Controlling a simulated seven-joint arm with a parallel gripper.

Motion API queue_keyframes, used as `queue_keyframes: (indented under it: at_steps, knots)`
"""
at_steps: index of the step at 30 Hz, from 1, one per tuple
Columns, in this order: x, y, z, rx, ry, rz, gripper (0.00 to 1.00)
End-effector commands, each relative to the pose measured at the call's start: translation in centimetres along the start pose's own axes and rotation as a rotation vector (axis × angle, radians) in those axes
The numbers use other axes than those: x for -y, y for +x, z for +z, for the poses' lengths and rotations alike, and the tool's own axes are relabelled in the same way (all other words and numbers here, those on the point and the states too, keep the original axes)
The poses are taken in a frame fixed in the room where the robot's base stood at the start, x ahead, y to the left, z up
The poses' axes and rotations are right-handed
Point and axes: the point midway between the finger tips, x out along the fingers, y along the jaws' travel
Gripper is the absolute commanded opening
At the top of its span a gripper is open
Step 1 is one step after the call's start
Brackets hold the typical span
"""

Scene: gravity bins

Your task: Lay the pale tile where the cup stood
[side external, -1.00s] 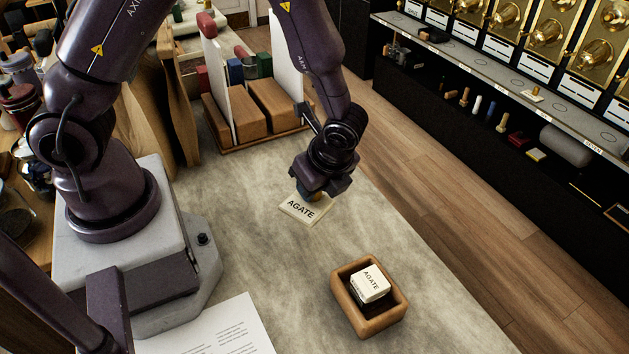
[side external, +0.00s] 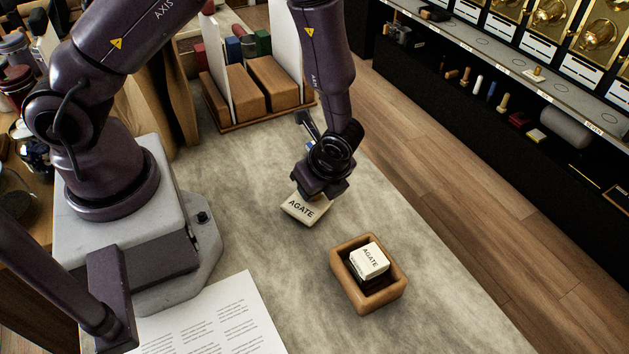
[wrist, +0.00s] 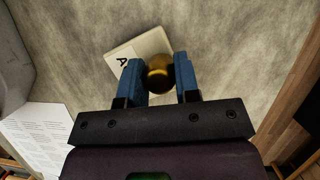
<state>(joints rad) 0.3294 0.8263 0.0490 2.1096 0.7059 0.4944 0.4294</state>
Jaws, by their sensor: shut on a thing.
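The pale tile (side external: 304,208), lettered AGATE, is below my gripper (side external: 318,189) in the side view. In the wrist view, the blue fingers of my gripper (wrist: 160,82) are shut on a round brass knob (wrist: 160,66) that sits over the tile (wrist: 135,50). I cannot tell whether the tile touches the counter or hangs just above it. A wooden box (side external: 346,293) stands right of and nearer than the tile. It holds a pale block (side external: 370,260), also lettered AGATE. I see no cup standing on the counter.
A printed sheet (side external: 215,320) lies at the front. A wooden rack (side external: 243,85) with upright white panels stands at the back. The grey counter (side external: 260,235) is clear around the tile and box. Its right edge drops to the wooden floor (side external: 440,180).

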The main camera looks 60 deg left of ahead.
Motion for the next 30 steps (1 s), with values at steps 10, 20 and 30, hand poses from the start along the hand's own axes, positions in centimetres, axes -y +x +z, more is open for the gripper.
queue_keyframes:
  at_steps: [10, 20, 30]
  knots:
    - [-0.01, 0.13, -0.05, 0.000, 0.000, 0.001, 0.00]
    - [-0.02, 0.60, -0.23, 0.001, 0.001, 0.001, 0.00]
    - [0.00, 0.91, -0.39, 0.000, 0.000, 0.000, 0.48]
